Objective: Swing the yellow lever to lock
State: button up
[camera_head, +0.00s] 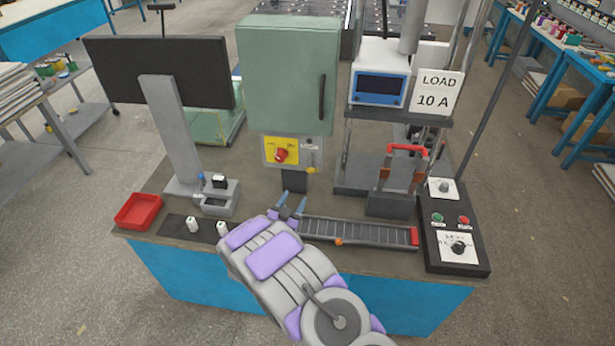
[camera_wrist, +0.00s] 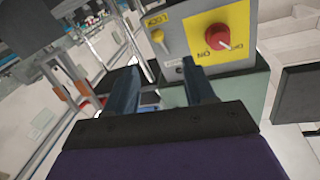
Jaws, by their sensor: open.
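The small yellow lever (camera_head: 311,163) sits on the grey right part of the control panel below the green cabinet. It also shows in the wrist view (camera_wrist: 158,38), beside a yellow label that appears to read LOCK, seen upside down. A red rotary knob (camera_head: 281,155) on a yellow plate is beside it, also in the wrist view (camera_wrist: 216,37). My gripper (camera_head: 292,204) is below and in front of the panel. In the wrist view its two dark fingers (camera_wrist: 160,75) are spread apart with nothing between them, and the lever is beyond them, apart from both.
The green cabinet (camera_head: 288,75) stands above the panel. A black rail strip (camera_head: 360,231) lies right of my gripper. A red-handled device (camera_head: 395,195), a black control box (camera_head: 455,235), a red tray (camera_head: 139,211) and a monitor (camera_head: 160,70) share the bench.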

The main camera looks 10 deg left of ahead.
aim_at(310, 173)
jog(key=b+x, duration=0.2)
jog(key=x, duration=1.1)
jog(key=shift+w+d, duration=0.15)
jog(key=shift+d, duration=0.15)
jog(key=shift+d, duration=0.1)
grip_shut()
